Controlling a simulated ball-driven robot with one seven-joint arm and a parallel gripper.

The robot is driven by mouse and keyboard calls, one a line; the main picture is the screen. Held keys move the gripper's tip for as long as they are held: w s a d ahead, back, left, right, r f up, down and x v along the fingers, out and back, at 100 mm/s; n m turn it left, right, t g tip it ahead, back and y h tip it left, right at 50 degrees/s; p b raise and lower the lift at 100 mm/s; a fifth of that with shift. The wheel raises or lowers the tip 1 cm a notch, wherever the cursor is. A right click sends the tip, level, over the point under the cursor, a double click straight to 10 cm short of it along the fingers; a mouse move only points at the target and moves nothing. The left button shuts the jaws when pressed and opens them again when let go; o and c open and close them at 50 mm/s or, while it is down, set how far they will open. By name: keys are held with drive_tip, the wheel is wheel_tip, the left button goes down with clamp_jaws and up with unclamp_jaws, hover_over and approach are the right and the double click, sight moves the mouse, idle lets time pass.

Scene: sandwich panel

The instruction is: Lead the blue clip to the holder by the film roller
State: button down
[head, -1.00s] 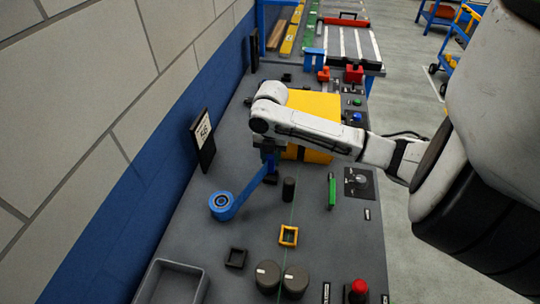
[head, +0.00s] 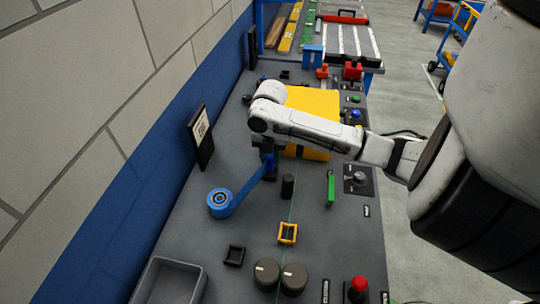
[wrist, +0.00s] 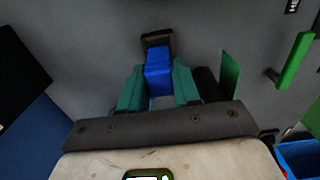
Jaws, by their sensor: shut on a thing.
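The blue film roller (head: 219,203) stands on the grey panel at the left. A blue strip (head: 243,187) runs from it up to my gripper (head: 268,163). In the wrist view the teal fingers of my gripper (wrist: 158,88) are shut on the blue clip (wrist: 158,62) from both sides. A dark bracket-like piece (wrist: 157,38), which may be the holder, lies just beyond the clip's far end. I cannot tell whether they touch. In the head view the clip is mostly hidden by my gripper.
A black post (head: 288,187), a green handle (head: 331,188), a yellow square frame (head: 288,233) and a black square frame (head: 235,256) are nearby. A yellow block (head: 318,108) stands behind my arm. A sign (head: 201,138) stands near the wall. A grey tray (head: 170,281) is at the front left.

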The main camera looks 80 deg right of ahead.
drive_tip(key=shift+f+b, duration=0.5)
drive_tip(key=shift+f, duration=0.3)
drive_tip(key=shift+f+b, duration=0.55)
drive_tip(key=shift+f, duration=0.2)
drive_tip(key=c, duration=0.7)
unclamp_jaws()
drive_tip(key=shift+c, duration=0.2)
drive_tip(key=shift+r+p, duration=2.8)
drive_tip(key=shift+r, duration=0.75)
